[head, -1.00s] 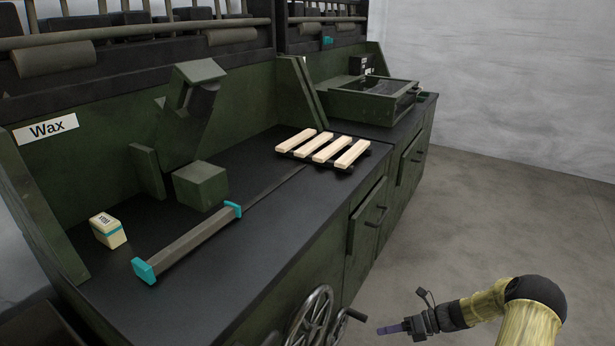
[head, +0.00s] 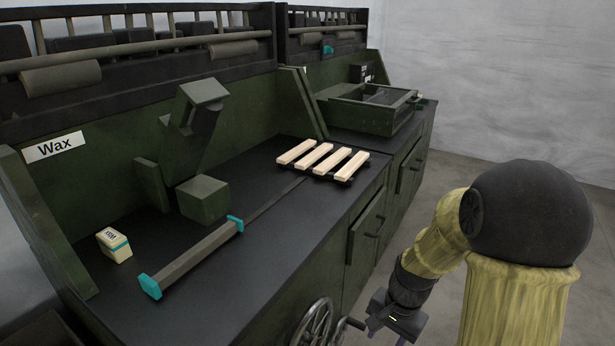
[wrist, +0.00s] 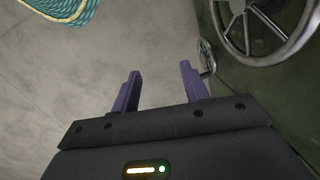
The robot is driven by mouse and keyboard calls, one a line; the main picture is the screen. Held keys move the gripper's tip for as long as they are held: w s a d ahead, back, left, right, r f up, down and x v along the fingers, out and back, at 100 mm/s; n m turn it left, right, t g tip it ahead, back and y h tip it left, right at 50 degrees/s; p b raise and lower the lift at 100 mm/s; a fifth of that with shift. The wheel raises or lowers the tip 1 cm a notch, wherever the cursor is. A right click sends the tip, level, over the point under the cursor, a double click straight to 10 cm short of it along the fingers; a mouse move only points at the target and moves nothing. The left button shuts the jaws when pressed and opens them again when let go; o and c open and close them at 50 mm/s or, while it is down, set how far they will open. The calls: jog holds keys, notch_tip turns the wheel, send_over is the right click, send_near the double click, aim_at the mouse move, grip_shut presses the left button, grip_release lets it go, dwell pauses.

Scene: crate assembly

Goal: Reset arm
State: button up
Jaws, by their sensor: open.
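My gripper (head: 388,333) hangs low in front of the workbench at the lower right of the head view, pointing down, on my yellow-sleeved arm. In the wrist view my gripper (wrist: 159,88) shows two purple fingers spread apart with nothing between them. Grey floor lies behind the fingers. In the head view the fingertips are mostly cut off by the lower edge.
The dark workbench (head: 245,270) holds a wax block (head: 114,245), a bar with teal ends (head: 195,260) and several pale wooden slats (head: 322,159). A handwheel (head: 313,322) projects from its front; wheels also show at right in the wrist view (wrist: 262,25). Open floor lies to the right.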

jog(key=s+a+r+n+t+h+p, duration=0.2)
jog(key=s+r+n+t+p, duration=0.1)
jog(key=s+r+n, duration=0.45)
notch_tip(320, 180, up, 37)
jog(key=p, duration=3.6)
jog(key=shift+w+d+r, duration=0.15)
jog(key=shift+w+d, duration=0.1)
jog(key=shift+w, duration=0.2)
jog(key=shift+w, duration=0.1)
jog(key=shift+s, duration=0.2)
jog(key=shift+c, duration=1)
jog(key=shift+w, duration=0.15)
